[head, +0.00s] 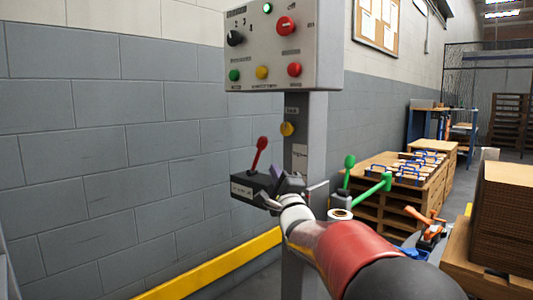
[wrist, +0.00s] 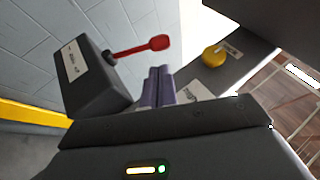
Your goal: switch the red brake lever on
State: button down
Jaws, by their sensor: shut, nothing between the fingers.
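The red brake lever (head: 260,152) stands up from a dark box (head: 243,188) on the grey post, its round red knob at the top and leaning slightly right. In the wrist view the red lever (wrist: 145,46) points right from the labelled dark box (wrist: 88,77). My gripper (head: 279,176) is at the right side of the box, close to the lever. In the wrist view my gripper (wrist: 158,74) shows its purple fingers together and empty, just below the red knob in the picture. I cannot tell whether they touch the lever.
A control panel (head: 283,45) with buttons and a knob is above on the post (head: 305,130). A yellow button (head: 287,129) sits on the post. Green levers (head: 372,188) and wooden pallets (head: 395,185) stand to the right. A yellow rail (head: 215,264) runs low along the block wall.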

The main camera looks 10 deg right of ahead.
aim_at(264, 146)
jog(key=x, duration=0.9)
jog(key=shift+r+p, duration=0.1)
jog(key=shift+p, duration=0.25)
jog(key=shift+r, duration=0.1)
